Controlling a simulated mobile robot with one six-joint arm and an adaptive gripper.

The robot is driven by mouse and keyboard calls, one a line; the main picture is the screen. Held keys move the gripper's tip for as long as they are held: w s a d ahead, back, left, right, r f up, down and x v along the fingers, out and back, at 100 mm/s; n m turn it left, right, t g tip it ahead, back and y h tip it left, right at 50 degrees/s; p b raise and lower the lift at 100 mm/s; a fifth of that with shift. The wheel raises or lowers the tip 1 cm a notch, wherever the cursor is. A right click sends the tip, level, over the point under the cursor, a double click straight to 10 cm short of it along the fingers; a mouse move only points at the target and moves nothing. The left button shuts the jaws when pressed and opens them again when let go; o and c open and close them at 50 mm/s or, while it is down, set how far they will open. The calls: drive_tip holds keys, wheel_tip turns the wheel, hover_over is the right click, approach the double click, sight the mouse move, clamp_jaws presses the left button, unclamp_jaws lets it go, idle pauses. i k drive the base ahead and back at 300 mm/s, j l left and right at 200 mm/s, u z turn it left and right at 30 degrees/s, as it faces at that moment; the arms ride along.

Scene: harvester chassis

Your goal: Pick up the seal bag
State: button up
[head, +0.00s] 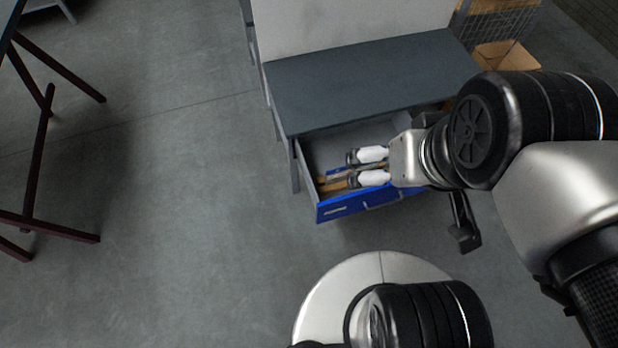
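My gripper (352,169) points left into the open drawer of a workbench. Its two pale fingers with dark tips have a narrow gap between them. Small yellow-brown items (334,185) show in the drawer beside and below the fingertips. I cannot tell which of them, if any, is the seal bag. Something brownish shows in the gap, but I cannot tell whether it is held or lies behind the fingers. My gripper and arm hide the right part of the drawer.
The drawer's blue front (345,208) is pulled out below the grey bench top (365,80). A cardboard box (503,57) stands at the back right. A dark-legged table (38,150) stands at the left. The floor between is clear.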

sight(331, 176)
drive_tip(key=i+u, duration=0.3)
drive_tip(key=u, duration=0.15)
drive_tip(key=i+u, duration=0.25)
drive_tip(key=u, duration=0.25)
